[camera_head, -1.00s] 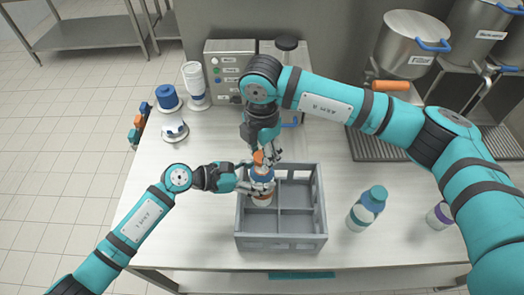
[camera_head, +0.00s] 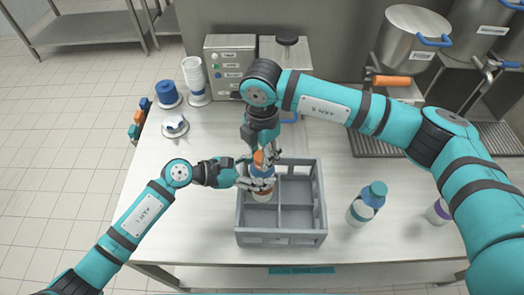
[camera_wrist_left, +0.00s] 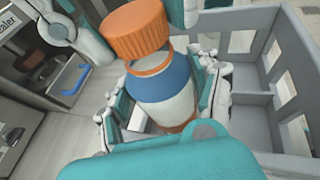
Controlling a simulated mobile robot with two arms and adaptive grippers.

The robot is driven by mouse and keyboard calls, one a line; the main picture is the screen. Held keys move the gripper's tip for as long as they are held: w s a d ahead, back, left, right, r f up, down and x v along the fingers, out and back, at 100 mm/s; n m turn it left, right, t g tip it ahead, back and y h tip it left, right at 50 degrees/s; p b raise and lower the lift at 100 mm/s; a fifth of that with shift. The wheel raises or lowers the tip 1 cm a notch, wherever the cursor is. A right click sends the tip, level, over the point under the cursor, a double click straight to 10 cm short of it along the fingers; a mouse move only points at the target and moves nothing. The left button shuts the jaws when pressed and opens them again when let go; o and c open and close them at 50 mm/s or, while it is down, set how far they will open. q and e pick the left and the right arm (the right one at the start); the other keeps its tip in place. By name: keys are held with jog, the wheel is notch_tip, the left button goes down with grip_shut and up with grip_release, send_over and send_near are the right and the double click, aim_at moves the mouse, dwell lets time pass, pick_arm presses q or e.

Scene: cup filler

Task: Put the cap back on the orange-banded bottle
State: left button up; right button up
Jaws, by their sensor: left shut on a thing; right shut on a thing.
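The bottle (camera_wrist_left: 163,97) is white with a broad blue band, and orange shows at its base. My left gripper (camera_head: 260,184) is shut around its body and holds it upright over the far-left compartment of the grey divided crate (camera_head: 281,240). My right gripper (camera_head: 266,156) reaches down from above and is shut on the cap. Its fingers partly hide the cap in the head view.
A teal-capped bottle (camera_head: 366,205) and a purple-banded bottle (camera_head: 438,212) stand right of the crate. A button box (camera_head: 230,68), a stack of white cups (camera_head: 195,80) and a blue stack (camera_head: 167,95) stand at the back.

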jog(key=shift+f, duration=0.4)
jog(key=m, duration=0.7)
jog(key=shift+a+f+m, duration=0.1)
jog(key=shift+m, duration=0.8)
jog(key=shift+a+m, duration=0.45)
jog(key=shift+m, duration=0.95)
jog(key=shift+d+m, duration=0.2)
jog(key=shift+m, duration=0.6)
jog(key=shift+d, duration=0.4)
